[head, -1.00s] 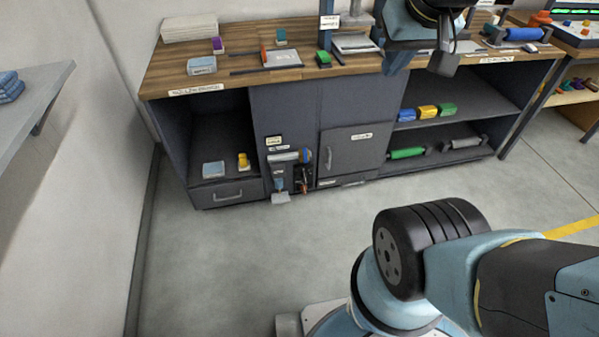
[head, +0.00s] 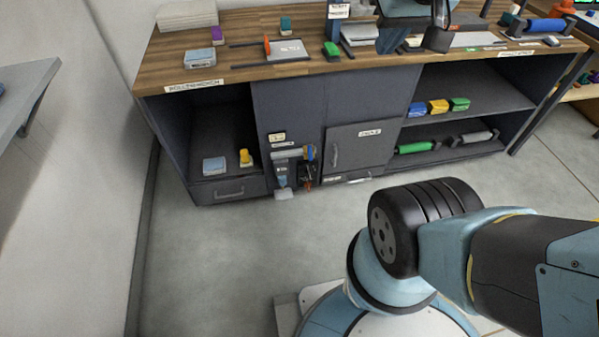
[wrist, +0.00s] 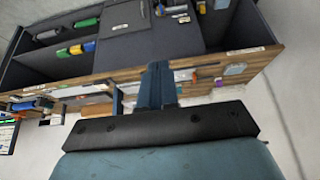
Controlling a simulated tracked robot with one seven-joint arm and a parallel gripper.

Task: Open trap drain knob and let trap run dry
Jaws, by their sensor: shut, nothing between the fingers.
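A small pipe-and-trap assembly (head: 287,165) is mounted low on the front of the dark cabinet, between the open left bay and the grey door. It has a grey horizontal pipe, a blue and orange round part (head: 311,153) at its right end, and a pale part below. The drain knob is too small to make out for certain. In the wrist view my gripper (wrist: 158,70) shows two blue fingers shut together with nothing between them. The fingers are seen against the wooden bench edge and cabinet, apart from the trap assembly.
The wooden benchtop (head: 220,70) carries blocks, trays and tools. A grey door (head: 358,147) and a drawer (head: 229,190) are shut. A wall shelf (head: 30,85) juts out at left. The floor before the cabinet is clear.

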